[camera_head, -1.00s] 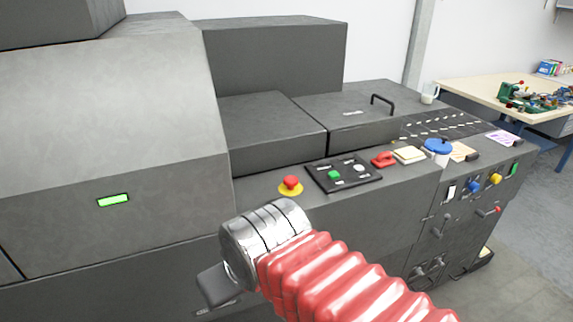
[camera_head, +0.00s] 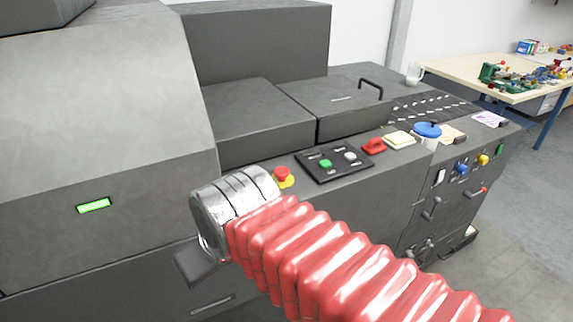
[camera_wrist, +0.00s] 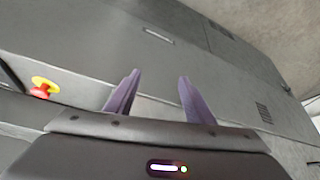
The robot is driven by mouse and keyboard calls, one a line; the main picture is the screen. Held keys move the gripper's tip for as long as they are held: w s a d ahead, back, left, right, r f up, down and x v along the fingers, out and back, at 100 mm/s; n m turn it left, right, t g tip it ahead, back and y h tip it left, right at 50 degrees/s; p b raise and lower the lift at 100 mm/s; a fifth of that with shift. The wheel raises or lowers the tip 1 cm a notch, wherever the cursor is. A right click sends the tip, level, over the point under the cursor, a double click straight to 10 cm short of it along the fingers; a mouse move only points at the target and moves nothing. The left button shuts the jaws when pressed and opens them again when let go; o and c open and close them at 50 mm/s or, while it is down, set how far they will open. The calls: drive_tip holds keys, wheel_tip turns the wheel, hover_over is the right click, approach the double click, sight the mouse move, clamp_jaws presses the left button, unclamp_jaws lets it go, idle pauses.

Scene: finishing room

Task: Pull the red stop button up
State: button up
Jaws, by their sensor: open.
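The red stop button (camera_head: 282,173) sits on a yellow base on the machine's top ledge, just left of the black button panel. In the wrist view the button (camera_wrist: 41,91) is at the far left edge, well outside the jaws. My gripper (camera_wrist: 158,76) is open and empty, with its two purple fingers apart in front of the grey machine face. In the head view only my metal wrist and red sleeve show, in front of and left of the button. The fingers are not clearly visible there.
A black panel (camera_head: 333,163) with a green button lies right of the stop button. Beyond it are a red object (camera_head: 374,146), a pad (camera_head: 399,139) and a blue-lidded pot (camera_head: 428,131). A raised grey housing (camera_head: 248,122) stands behind. A worktable (camera_head: 470,78) is at the right.

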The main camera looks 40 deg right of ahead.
drive_tip(key=shift+o, duration=0.4)
drive_tip(key=w+d+r+n+g, duration=0.1)
drive_tip(key=w+d+r, duration=0.3)
drive_tip(key=d, duration=0.1)
drive_tip(key=shift+w+r, duration=0.25)
drive_tip(key=shift+w, duration=0.15)
wheel_tip(320, 180, up, 6)
drive_tip(key=r+n+y, duration=0.1)
drive_tip(key=n+y, duration=0.1)
drive_tip(key=n, duration=0.3)
hover_over(283, 171)
drive_tip(key=s+d, duration=0.3)
drive_tip(key=s, duration=0.2)
drive_tip(key=shift+s+f, duration=0.15)
drive_tip(key=shift+f, duration=0.1)
drive_tip(key=shift+f+g, duration=0.1)
drive_tip(key=shift+g, duration=0.2)
drive_tip(key=x, duration=1.3)
drive_tip(key=shift+w+a+f, duration=0.2)
drive_tip(key=shift+w+f, duration=0.05)
